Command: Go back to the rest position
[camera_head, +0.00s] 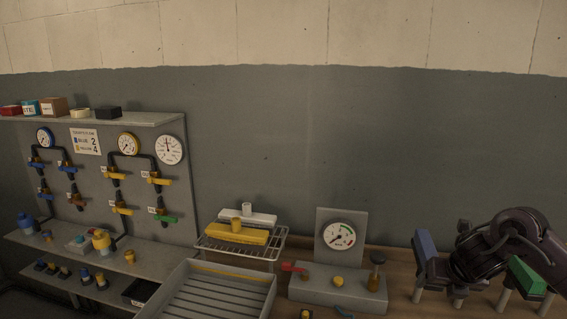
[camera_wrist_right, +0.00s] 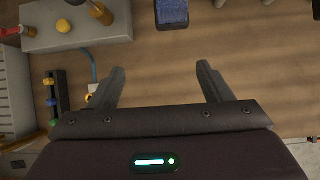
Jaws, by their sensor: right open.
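My right gripper (camera_head: 478,258) is at the right of the head view, above the wooden bench. In the right wrist view my right gripper (camera_wrist_right: 162,72) has its two dark fingers spread apart, with only bare wood showing between them. It holds nothing. A blue-topped block (camera_head: 425,255) is just left of it in the head view; a blue block (camera_wrist_right: 172,12) also shows beyond the fingers in the wrist view. A green-topped block (camera_head: 527,277) is at the right, beside my arm. My left gripper is not in view.
A grey test box (camera_head: 335,288) with a gauge (camera_head: 339,235) and red lever stands left of the gripper. A wire rack (camera_head: 243,245) holds yellow and white pieces. A grey slatted tray (camera_head: 205,296) is in front. A valve panel (camera_head: 100,180) and shelves fill the left.

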